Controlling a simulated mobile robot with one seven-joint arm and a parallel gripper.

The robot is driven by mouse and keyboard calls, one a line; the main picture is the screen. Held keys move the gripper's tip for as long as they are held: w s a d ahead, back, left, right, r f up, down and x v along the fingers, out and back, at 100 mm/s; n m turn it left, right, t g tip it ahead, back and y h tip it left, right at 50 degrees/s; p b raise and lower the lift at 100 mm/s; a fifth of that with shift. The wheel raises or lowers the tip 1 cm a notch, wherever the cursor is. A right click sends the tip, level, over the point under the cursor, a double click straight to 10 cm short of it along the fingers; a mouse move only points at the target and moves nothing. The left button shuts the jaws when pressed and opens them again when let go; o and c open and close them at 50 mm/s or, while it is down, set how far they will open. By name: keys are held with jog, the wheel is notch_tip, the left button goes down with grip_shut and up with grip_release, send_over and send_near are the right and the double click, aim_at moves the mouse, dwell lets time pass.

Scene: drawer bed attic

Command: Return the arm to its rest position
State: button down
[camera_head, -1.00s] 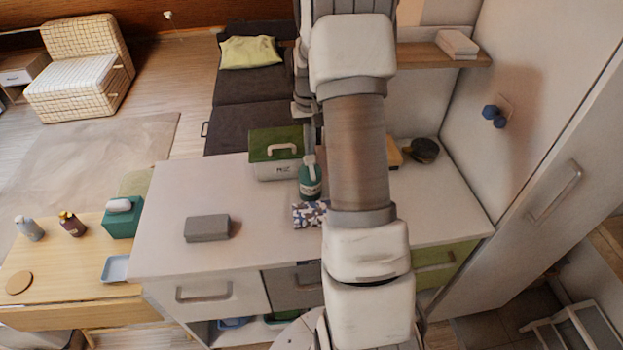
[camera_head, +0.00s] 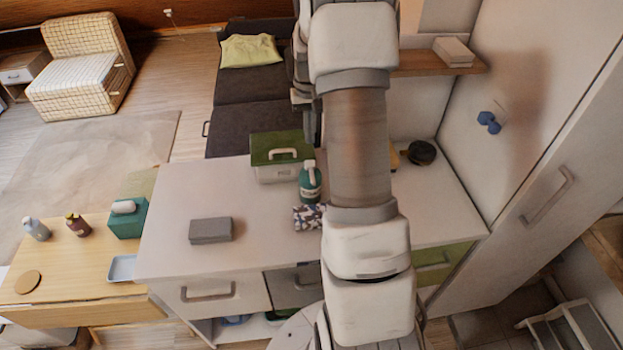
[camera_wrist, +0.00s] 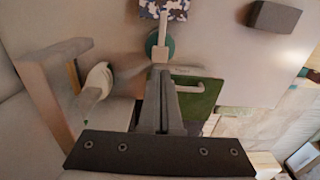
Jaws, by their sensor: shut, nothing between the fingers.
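My arm rises through the middle of the head view, in front of part of the white counter (camera_head: 270,235). My gripper (camera_wrist: 163,105) shows in the wrist view with its two dark fingers together and nothing between them. It is above the counter area, near the green-lidded toolbox (camera_wrist: 203,97) and the teal pump bottle (camera_wrist: 160,46). In the head view the toolbox (camera_head: 281,158) and the bottle (camera_head: 310,186) stand upright on the counter, left of my arm. The fingertips are hard to make out in the head view.
A patterned cloth (camera_head: 308,217) and a grey box (camera_head: 210,230) lie on the counter. A dark round pot (camera_head: 422,152) stands at its right rear. A wooden shelf (camera_head: 435,63) and a tall cabinet (camera_head: 540,200) close in the right. A wooden table (camera_head: 70,270) adjoins at left.

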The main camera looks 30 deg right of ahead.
dwell(0.5)
jog(key=s+a+r+n+t, duration=0.1)
jog(key=s+a+r, duration=0.3)
jog(key=a+r, duration=0.3)
jog(key=s+a+r+n+t, duration=0.1)
jog(key=s+a+r+t, duration=0.15)
jog(key=a+r, duration=0.4)
jog(key=s+a+r+n+t, duration=0.1)
jog(key=s+a, duration=0.3)
jog(key=s, duration=0.4)
jog(key=s+a+r+n+t+b, duration=0.1)
jog(key=s+a+r+n, duration=0.1)
jog(key=s+a, duration=0.3)
jog(key=s, duration=0.3)
jog(key=shift+s+a+r, duration=0.3)
jog(key=shift+r, duration=0.1)
dwell(0.7)
